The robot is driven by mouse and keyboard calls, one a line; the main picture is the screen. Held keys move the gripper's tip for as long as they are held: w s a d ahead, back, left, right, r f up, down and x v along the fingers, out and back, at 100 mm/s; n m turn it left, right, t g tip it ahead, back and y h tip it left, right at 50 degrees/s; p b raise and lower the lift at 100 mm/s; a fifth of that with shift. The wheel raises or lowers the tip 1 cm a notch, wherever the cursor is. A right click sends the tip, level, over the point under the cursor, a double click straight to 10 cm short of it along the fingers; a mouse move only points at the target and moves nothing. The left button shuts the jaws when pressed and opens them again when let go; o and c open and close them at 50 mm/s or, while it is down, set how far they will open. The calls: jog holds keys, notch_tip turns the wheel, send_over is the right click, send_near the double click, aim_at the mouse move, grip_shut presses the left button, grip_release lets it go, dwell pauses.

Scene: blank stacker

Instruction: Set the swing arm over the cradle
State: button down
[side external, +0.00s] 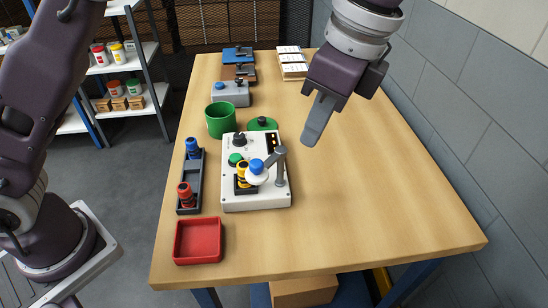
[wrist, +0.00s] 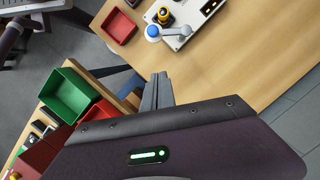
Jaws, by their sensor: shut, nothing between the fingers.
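The swing arm (side external: 280,165) is a grey post and bar on the white machine box (side external: 232,201). Its bar carries a white disc head with a blue knob (side external: 257,166). The black cradle (side external: 239,189) holds an upright yellow-and-black cylinder (side external: 243,171). The head partly overlaps the cylinder in the side view, but in the wrist view the knob (wrist: 153,31) sits beside the cylinder (wrist: 164,15), not over it. My gripper (side external: 311,140) is shut and empty, raised right of the box and apart from the arm; its fingers (wrist: 157,90) show in the wrist view.
A black tray (side external: 191,170) with blue and red cylinders stands left of the box, a red bin (side external: 199,241) in front. Behind are a green cup (side external: 220,120) and green disc (side external: 262,124). The table's right side (side external: 390,190) is clear; a wall borders it.

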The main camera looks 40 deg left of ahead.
aim_at(254, 163)
jog(key=a+f, duration=0.2)
jog(key=f, duration=0.1)
jog(key=s+a+f, duration=0.1)
jog(key=a+f, duration=0.1)
jog(key=f, duration=0.1)
jog(key=a+f, duration=0.2)
jog(key=f, duration=0.1)
jog(key=shift+s+a+f, duration=0.1)
jog(key=shift+s+f, duration=0.05)
jog(key=shift+f, duration=0.05)
jog(key=shift+a, duration=0.15)
jog(key=a+m, duration=0.1)
jog(key=m, duration=0.1)
jog(key=s+a+m+t, duration=0.1)
jog(key=m, duration=0.1)
jog(key=shift+a+m, duration=0.4)
jog(key=a+m, duration=0.2)
jog(key=m, duration=0.1)
jog(key=shift+w+a+t, duration=0.15)
jog(key=shift+a+t, duration=0.05)
jog(key=shift+t, duration=0.2)
jog(key=shift+w+a+m, duration=0.15)
jog(key=shift+a+m, duration=0.25)
jog(key=shift+a, duration=0.1)
